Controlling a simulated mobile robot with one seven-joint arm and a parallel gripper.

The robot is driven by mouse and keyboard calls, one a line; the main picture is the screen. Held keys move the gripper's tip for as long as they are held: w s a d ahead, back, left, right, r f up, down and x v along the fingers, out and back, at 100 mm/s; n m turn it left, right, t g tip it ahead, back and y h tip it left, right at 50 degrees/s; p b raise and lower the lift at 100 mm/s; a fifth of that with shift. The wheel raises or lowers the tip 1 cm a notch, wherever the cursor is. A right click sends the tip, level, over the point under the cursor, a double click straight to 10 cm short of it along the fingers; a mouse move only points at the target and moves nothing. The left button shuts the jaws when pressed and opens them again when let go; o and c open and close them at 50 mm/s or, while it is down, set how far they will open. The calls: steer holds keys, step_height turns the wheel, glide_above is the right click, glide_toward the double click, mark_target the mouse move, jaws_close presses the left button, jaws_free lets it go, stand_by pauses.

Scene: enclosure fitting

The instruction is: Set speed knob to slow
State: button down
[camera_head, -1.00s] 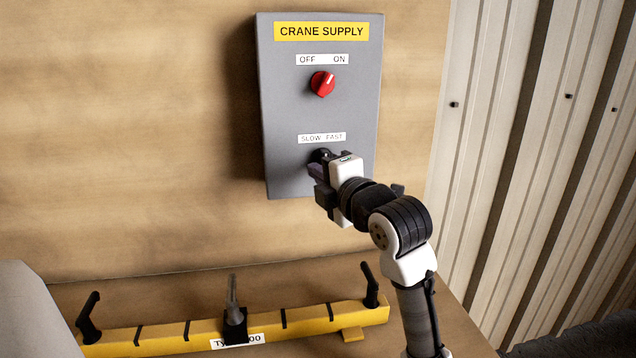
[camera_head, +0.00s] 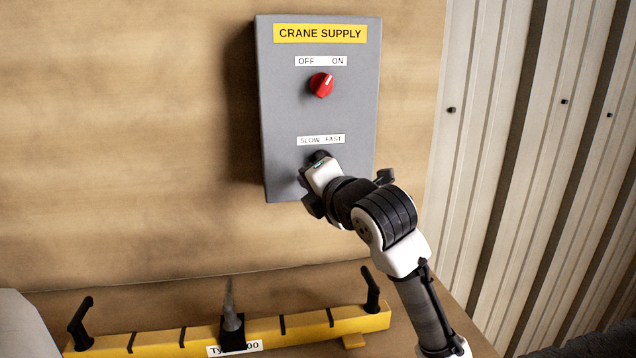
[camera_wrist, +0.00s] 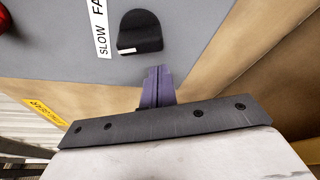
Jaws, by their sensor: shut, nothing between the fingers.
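The grey crane supply box (camera_head: 280,110) hangs on the wooden wall. Its lower black speed knob (camera_wrist: 140,28) sits beside the SLOW/FAST label (camera_wrist: 99,28). In the wrist view the knob's white mark is at its lower left edge, on the SLOW side. In the head view my wrist hides most of the knob; a dark part (camera_head: 319,156) shows. My gripper (camera_wrist: 157,72) is shut and empty, its purple-grey fingers just below the knob in the wrist view with a small gap. Whether the fingertips touch the box face I cannot tell.
A red knob (camera_head: 321,85) sits above under the OFF/ON label (camera_head: 320,61), its mark toward ON. A yellow beam (camera_head: 290,326) with black handles lies below on a wooden surface. Corrugated metal wall (camera_head: 500,120) stands to the right.

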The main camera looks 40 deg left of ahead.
steer(key=s+f+b+v, duration=0.1)
steer(key=b+v, duration=0.1)
steer(key=v, duration=0.7)
steer(key=shift+s+r, duration=0.2)
steer(key=shift+s, duration=0.05)
steer(key=shift+w+d, duration=0.1)
